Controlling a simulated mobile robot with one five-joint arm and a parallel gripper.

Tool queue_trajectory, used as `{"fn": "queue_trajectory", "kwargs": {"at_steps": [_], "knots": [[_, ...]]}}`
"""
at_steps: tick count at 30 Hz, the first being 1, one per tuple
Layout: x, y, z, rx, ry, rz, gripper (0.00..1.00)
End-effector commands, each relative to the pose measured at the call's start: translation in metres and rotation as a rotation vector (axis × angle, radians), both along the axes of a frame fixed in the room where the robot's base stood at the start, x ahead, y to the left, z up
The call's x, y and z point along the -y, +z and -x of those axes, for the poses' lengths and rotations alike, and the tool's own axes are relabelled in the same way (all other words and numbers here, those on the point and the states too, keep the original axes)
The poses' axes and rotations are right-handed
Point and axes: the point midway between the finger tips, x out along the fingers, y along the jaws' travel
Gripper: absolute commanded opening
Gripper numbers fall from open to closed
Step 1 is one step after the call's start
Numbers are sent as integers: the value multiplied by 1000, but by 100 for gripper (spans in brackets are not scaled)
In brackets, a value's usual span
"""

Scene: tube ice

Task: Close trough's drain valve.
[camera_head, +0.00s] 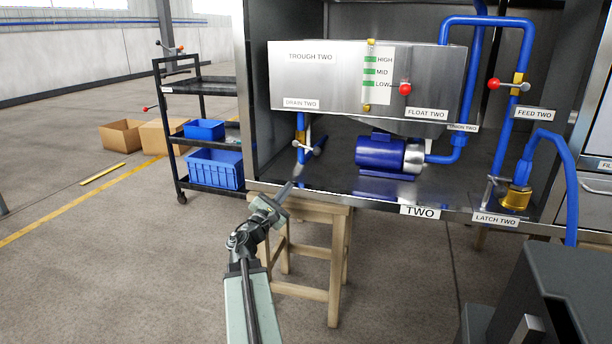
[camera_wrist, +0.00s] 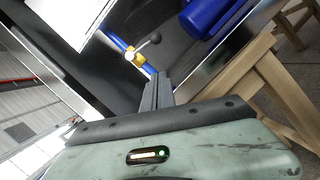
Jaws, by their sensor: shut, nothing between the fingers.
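The steel trough (camera_head: 330,92), labelled TROUGH TWO, stands inside the cabinet bay. The lever slants across the pipe. In the wrist view the drain valve (camera_wrist: 137,57) is just beyond my fingers, its lever pointing up and right to the knob. My gripper (camera_head: 287,189) is shut and empty, at the cabinet's front edge, below and left of the valve. It also shows in the wrist view (camera_wrist: 157,80), apart from the valve.
A blue pump (camera_head: 381,152) sits right of the drain valve on the cabinet floor. A wooden stool (camera_head: 335,262) stands under the front edge. A black cart (camera_head: 176,130) with blue bins is at left. Red-knobbed FLOAT TWO (camera_head: 405,90) and FEED TWO (camera_head: 494,84) levers are further right.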

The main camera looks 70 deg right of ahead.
Motion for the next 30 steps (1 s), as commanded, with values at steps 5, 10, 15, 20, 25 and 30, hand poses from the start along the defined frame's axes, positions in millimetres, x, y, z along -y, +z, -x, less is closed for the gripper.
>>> {"fn": "queue_trajectory", "kwargs": {"at_steps": [5, 10, 15, 20, 25, 30], "knots": [[23, 9, 1, 3, -2, -1, 0], [59, 18, 6, 4, -4, 0, 0], [95, 27, 10, 6, -2, -1, 0], [107, 47, 23, 5, -3, -1, 0], [114, 54, 30, 6, -1, -1, 0], [115, 54, 31, 7, -1, -1, 0]]}}
